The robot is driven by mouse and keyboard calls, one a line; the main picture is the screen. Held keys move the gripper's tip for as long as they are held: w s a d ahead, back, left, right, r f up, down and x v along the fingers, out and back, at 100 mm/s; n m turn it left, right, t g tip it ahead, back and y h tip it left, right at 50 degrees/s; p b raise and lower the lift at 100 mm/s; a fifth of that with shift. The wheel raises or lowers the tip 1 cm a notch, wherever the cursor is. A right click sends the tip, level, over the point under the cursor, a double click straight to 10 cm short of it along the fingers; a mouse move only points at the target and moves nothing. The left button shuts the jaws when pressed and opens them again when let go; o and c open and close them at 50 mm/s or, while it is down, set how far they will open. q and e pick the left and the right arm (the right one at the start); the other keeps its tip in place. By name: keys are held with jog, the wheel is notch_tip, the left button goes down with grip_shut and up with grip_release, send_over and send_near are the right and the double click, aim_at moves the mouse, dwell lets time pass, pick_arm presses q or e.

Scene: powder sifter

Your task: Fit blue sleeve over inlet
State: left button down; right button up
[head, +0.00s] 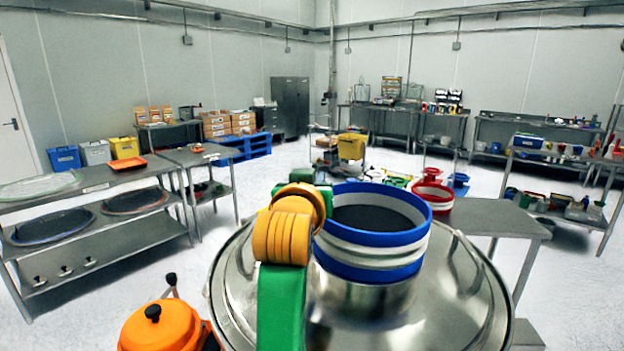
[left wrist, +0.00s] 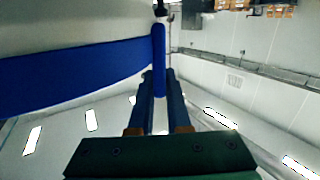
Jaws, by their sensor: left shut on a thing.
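The blue sleeve (head: 372,262), a wide ring with blue and white bands, is upright at the top of the short metal inlet (head: 362,294) on the domed steel lid. Its lower edge overlaps the inlet's top; I cannot tell how far it goes around it. A dark surface shows inside the sleeve. My left gripper (head: 325,198) is at the sleeve's left rim, partly hidden behind my orange wrist. In the left wrist view both fingers (left wrist: 159,88) are shut on the sleeve's blue wall (left wrist: 85,72). My right gripper is not in view.
The steel lid (head: 455,315) spreads around the inlet, with handles near its edge. A red ring (head: 433,196) is on a grey table (head: 492,217) just right of the sleeve. An orange pot (head: 160,328) is at the lower left. Steel benches line the room.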

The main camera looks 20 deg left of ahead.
pick_arm(q)
jog(key=shift+f, duration=0.1)
jog(key=c, duration=1)
grip_release()
jog(key=shift+d, duration=0.15)
jog(key=shift+o, duration=1)
jog(key=shift+w+d, duration=0.15)
jog(key=shift+d, duration=0.05)
jog(key=v, duration=0.7)
jog(key=shift+b, duration=0.3)
